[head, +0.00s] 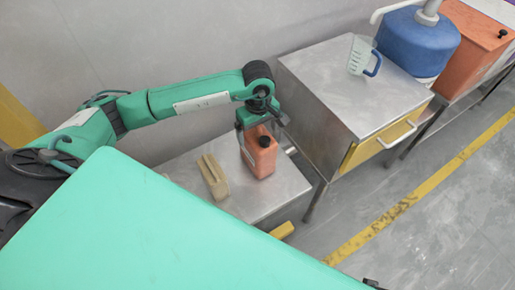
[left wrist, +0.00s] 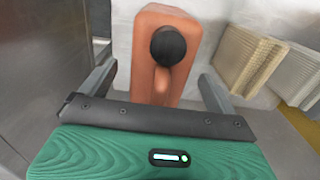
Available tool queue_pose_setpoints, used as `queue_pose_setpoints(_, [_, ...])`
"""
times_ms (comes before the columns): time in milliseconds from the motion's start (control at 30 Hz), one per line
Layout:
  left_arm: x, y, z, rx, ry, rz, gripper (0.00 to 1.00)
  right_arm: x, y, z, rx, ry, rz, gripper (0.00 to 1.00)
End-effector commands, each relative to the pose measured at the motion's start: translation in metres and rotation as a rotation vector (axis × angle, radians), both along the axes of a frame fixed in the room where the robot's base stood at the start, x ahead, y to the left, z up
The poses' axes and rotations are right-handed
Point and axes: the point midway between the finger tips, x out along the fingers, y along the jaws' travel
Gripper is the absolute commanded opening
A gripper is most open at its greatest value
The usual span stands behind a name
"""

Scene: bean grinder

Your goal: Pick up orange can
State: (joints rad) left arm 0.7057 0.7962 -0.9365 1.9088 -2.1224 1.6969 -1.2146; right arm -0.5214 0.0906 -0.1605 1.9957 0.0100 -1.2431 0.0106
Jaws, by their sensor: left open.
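The orange can (head: 262,155) has a black cap and stands upright on a low metal table (head: 285,187). In the left wrist view the orange can (left wrist: 157,80) shows from above, between the two fingers. My left gripper (head: 254,118) is over the can's top at its back side. It also shows in the left wrist view (left wrist: 157,88), open, with one finger on each side of the can. Whether the fingers touch the can is not clear. My right gripper is not in view.
A tan block-like object (head: 213,177) lies left of the can on the same table. A taller metal cabinet (head: 318,90) with a yellow drawer stands close on the right, bearing a clear measuring jug (head: 361,56). A blue container (head: 417,42) and an orange box (head: 475,40) stand farther right.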

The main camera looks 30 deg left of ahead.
Motion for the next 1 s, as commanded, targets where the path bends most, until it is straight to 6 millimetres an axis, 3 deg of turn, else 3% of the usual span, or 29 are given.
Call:
queue_pose_setpoints(200, [-0.001, 0.001, -0.028, 0.0, 0.001, 0.0, 0.94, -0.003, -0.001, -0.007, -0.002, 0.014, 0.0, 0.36])
queue_pose_setpoints(467, [0.0, 0.001, -0.031, 0.001, -0.001, 0.0, 0.94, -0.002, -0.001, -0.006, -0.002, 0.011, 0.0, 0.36])
queue_pose_setpoints(900, [0.0, 0.001, -0.03, 0.001, -0.001, 0.0, 0.09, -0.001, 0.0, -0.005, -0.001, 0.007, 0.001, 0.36])
queue_pose_setpoints(1000, [0.0, 0.001, -0.029, 0.0, -0.002, 0.0, 0.06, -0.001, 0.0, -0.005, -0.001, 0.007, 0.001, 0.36])
